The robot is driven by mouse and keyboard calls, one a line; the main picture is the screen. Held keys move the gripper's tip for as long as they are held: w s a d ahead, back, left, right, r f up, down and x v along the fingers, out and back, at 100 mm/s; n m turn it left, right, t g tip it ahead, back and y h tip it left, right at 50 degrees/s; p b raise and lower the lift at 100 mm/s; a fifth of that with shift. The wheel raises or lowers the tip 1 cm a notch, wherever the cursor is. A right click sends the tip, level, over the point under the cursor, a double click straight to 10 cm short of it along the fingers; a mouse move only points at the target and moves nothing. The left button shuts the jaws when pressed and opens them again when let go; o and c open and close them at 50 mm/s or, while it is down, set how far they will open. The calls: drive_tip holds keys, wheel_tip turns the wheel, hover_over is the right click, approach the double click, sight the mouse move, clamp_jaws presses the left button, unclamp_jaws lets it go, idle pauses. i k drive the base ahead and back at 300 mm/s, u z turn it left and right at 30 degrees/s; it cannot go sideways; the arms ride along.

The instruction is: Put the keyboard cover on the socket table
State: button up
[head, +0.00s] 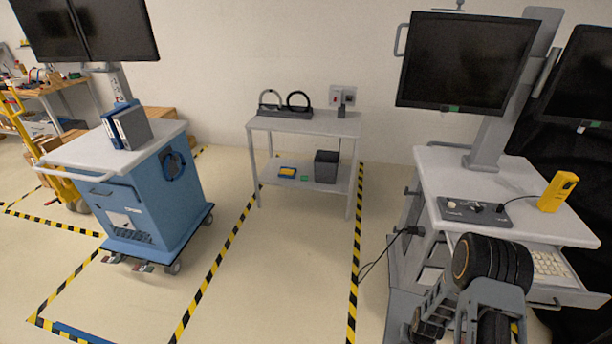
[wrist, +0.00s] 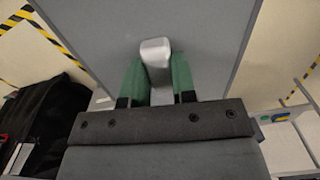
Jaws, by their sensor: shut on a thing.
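In the wrist view, my gripper (wrist: 157,68) has its green fingers shut on the pale knob of the keyboard cover (wrist: 212,45), a broad flat grey panel. A dark bar across the lower part of this view hides some of the panel. In the head view I cannot make out the cover or the fingers; my arm fills the lower right.
A monitor cart (head: 480,170) with an open drawer of pale keys (head: 550,263) stands right. A blue cart (head: 160,190) stands left. Taped floor between is clear.

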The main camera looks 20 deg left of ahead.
sight(312, 128)
drive_tip(key=u, duration=0.9)
drive_tip(key=i, duration=0.85)
drive_tip(key=u, duration=0.95)
drive_tip(key=i, duration=1.4)
drive_tip(key=z, duration=0.05)
